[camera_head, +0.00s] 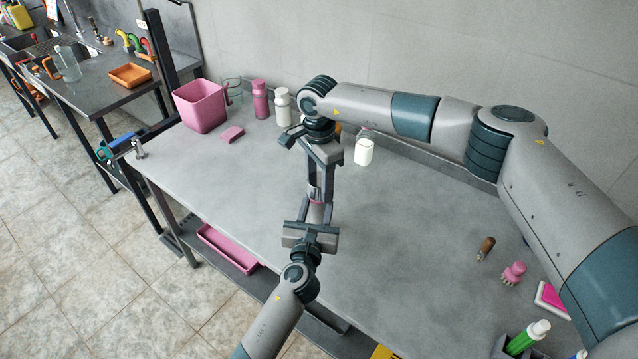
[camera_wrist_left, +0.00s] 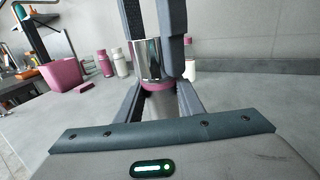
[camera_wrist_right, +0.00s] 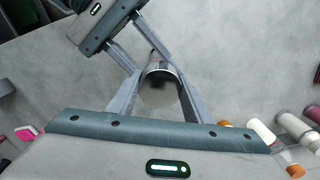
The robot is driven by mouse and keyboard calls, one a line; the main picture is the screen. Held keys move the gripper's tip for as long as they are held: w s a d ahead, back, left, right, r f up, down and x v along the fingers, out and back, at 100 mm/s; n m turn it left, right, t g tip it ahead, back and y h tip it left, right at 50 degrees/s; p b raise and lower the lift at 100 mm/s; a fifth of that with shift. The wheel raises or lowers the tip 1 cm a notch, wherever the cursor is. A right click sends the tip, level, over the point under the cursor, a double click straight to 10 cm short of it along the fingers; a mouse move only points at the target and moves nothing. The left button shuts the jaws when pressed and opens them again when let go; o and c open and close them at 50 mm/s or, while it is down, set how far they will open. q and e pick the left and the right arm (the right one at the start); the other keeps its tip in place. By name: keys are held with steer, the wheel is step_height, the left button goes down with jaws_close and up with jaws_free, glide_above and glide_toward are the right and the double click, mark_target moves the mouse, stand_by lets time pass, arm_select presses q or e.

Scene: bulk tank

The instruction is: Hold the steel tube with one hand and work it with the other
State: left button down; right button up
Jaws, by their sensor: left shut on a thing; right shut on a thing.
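The steel tube (camera_head: 317,212) is held above the grey table between my two grippers. In the left wrist view its shiny section (camera_wrist_left: 149,62) has a pink band (camera_wrist_left: 157,87) next to it. My left gripper (camera_head: 312,224) is shut on the tube at the end nearer the front. My right gripper (camera_head: 318,192) comes from the far side and is shut on the tube beyond it. In the right wrist view a rounded end of the tube (camera_wrist_right: 159,70) shows between my right fingers. The fingers hide much of the tube.
On the grey table (camera_head: 230,180) a pink bin (camera_head: 200,106), pink block (camera_head: 231,134) and several bottles (camera_head: 283,107) stand toward the back. The table's left middle is clear.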

mark_target(319, 179)
steer(key=shift+r, duration=0.25)
steer(key=shift+r, duration=0.4)
steer(key=shift+r, duration=0.25)
steer(key=shift+r, duration=1.95)
arm_select(q)
steer(key=c, duration=1.1)
jaws_free()
steer(key=shift+s, duration=0.15)
